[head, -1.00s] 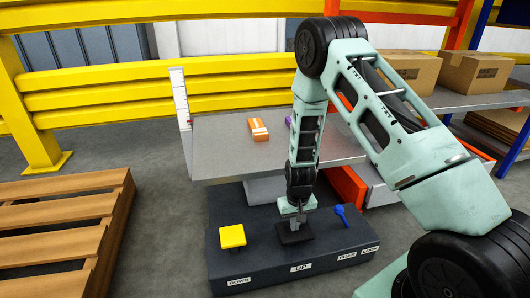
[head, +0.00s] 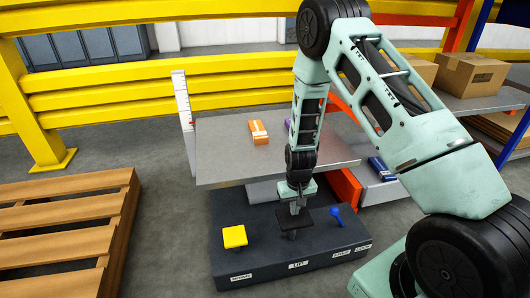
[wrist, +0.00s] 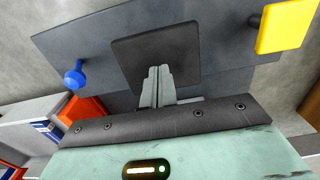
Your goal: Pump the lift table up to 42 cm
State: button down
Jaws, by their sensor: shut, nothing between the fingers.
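The lift table's grey platform (head: 225,165) is level behind the dark pedal base (head: 225,262). A white upright scale with red marks (head: 182,100) stands at its left; its numbers are too small to read. In the wrist view the closed fingers (wrist: 159,74) overlap the black pad (wrist: 155,52).
The yellow DOWN pedal (head: 235,236) is left of UP, the blue lever (head: 337,212) right. An orange box (head: 258,132) and a partly hidden purple item lie on the platform. A wooden pallet (head: 65,220) stands left, a shelf with cartons (head: 468,75) right.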

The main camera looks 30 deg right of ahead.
jog(key=shift+f+b, duration=2.3)
jog(key=shift+f, duration=2.25)
notch_tip(320, 180, up, 9)
jog(key=p, duration=0.8)
jog(key=shift+r, duration=0.15)
jog(key=shift+f, duration=0.2)
jog(key=shift+f+b, duration=2.45)
jog(key=shift+f, duration=2.05)
notch_tip(320, 180, up, 9)
jog(key=p, duration=0.8)
jog(key=shift+r, duration=0.2)
jog(key=shift+f, duration=0.1)
